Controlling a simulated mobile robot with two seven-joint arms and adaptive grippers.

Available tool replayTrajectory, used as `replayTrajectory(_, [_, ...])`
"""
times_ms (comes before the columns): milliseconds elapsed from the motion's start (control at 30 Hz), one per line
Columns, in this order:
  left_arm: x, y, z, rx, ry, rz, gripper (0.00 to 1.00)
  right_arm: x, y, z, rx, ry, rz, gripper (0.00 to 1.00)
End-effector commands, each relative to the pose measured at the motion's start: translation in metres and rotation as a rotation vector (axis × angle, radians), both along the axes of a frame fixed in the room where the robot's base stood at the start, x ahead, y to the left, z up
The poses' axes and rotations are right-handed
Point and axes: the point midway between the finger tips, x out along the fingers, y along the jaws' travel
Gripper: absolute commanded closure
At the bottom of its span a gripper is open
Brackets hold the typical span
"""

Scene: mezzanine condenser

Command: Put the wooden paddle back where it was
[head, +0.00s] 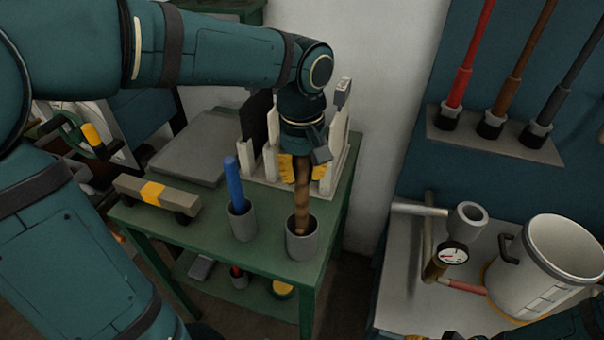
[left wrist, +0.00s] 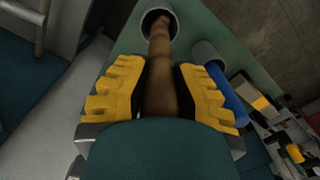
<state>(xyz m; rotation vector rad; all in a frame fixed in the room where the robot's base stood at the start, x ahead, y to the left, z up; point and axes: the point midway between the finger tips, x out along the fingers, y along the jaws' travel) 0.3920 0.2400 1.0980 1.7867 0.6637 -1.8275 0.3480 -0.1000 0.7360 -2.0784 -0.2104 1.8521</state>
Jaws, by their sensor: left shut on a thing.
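The wooden paddle (head: 302,200) is a brown shaft standing nearly upright. Its lower end is inside the mouth of a grey cup (head: 303,243) near the green table's front right corner. My left gripper (head: 301,167) points down above this cup and is shut on the paddle's upper part. In the left wrist view, the yellow finger pads of my left gripper (left wrist: 160,92) lie on both sides of the paddle (left wrist: 160,62), which runs into the cup (left wrist: 158,17). How deep the paddle's end sits is hidden.
A second grey cup (head: 242,222) holding a blue rod (head: 234,182) stands just left. A pale rack (head: 337,150) stands behind my gripper. A beige bar with a yellow band (head: 155,194) lies at the left. A white pot (head: 550,265) and gauge (head: 453,252) are on the right bench.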

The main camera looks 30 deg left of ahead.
Motion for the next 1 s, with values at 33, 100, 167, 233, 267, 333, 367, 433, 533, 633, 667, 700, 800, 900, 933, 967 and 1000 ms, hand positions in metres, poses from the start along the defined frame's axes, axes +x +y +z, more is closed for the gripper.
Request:
replayTrajectory(33, [0.000, 0.000, -0.004, 0.000, -0.001, 0.000, 1.00, 0.000, 0.000, -0.002, 0.000, -0.001, 0.000, 0.53])
replayTrajectory(100, [0.000, 0.000, -0.004, 0.000, -0.003, 0.000, 1.00, 0.000, 0.000, -0.001, 0.000, -0.001, 0.000, 0.53])
replayTrajectory(167, [0.000, 0.000, -0.003, 0.000, -0.003, 0.001, 1.00, 0.000, 0.000, -0.001, 0.000, -0.001, 0.000, 0.53])
replayTrajectory(233, [0.000, 0.000, -0.003, 0.000, -0.003, 0.001, 1.00, 0.000, 0.000, -0.001, 0.000, -0.001, 0.000, 0.53])
replayTrajectory(267, [0.000, 0.000, -0.003, 0.000, -0.003, 0.001, 1.00, 0.000, 0.000, -0.001, 0.000, -0.001, 0.000, 0.53])
replayTrajectory(333, [0.000, 0.000, -0.005, 0.001, -0.002, 0.001, 1.00, 0.000, 0.000, -0.002, 0.000, -0.001, 0.000, 0.53])
replayTrajectory(367, [0.000, 0.000, -0.006, 0.001, -0.002, 0.001, 1.00, 0.001, 0.000, -0.003, 0.000, -0.001, 0.000, 0.53])
replayTrajectory(433, [0.000, 0.000, -0.007, 0.000, -0.001, 0.001, 0.68, 0.001, 0.000, -0.003, 0.000, -0.002, -0.001, 0.53])
replayTrajectory(533, [0.000, 0.000, -0.006, 0.000, -0.001, 0.001, 0.54, 0.001, 0.000, -0.003, 0.000, -0.002, -0.001, 0.53])
replayTrajectory(633, [0.000, 0.000, -0.006, 0.000, -0.001, 0.001, 0.54, 0.001, 0.000, -0.003, 0.000, -0.002, -0.001, 0.53])
replayTrajectory(667, [0.000, 0.000, -0.006, 0.000, -0.001, 0.001, 0.54, 0.001, 0.000, -0.003, 0.000, -0.002, -0.001, 0.53])
replayTrajectory(700, [0.000, 0.000, -0.006, 0.000, -0.001, 0.001, 0.54, 0.001, 0.000, -0.003, 0.000, -0.002, -0.001, 0.53])
replayTrajectory(800, [0.000, 0.000, -0.005, 0.001, -0.002, 0.001, 0.54, 0.001, 0.000, -0.002, 0.000, -0.002, -0.001, 0.53])
replayTrajectory(900, [0.001, 0.000, 0.001, 0.000, -0.004, 0.001, 0.54, 0.000, 0.000, 0.001, 0.000, -0.001, 0.000, 0.53])
replayTrajectory(933, [0.001, 0.000, 0.005, 0.000, -0.004, 0.001, 0.54, 0.000, 0.000, 0.002, 0.000, 0.000, 0.000, 0.53])
replayTrajectory(967, [0.001, 0.000, 0.009, 0.000, -0.004, 0.001, 0.54, 0.000, 0.000, 0.003, 0.000, 0.000, 0.000, 0.53])
replayTrajectory(1000, [0.001, 0.001, 0.015, 0.000, -0.004, 0.001, 0.54, 0.000, 0.000, 0.006, 0.000, 0.001, 0.000, 0.53])
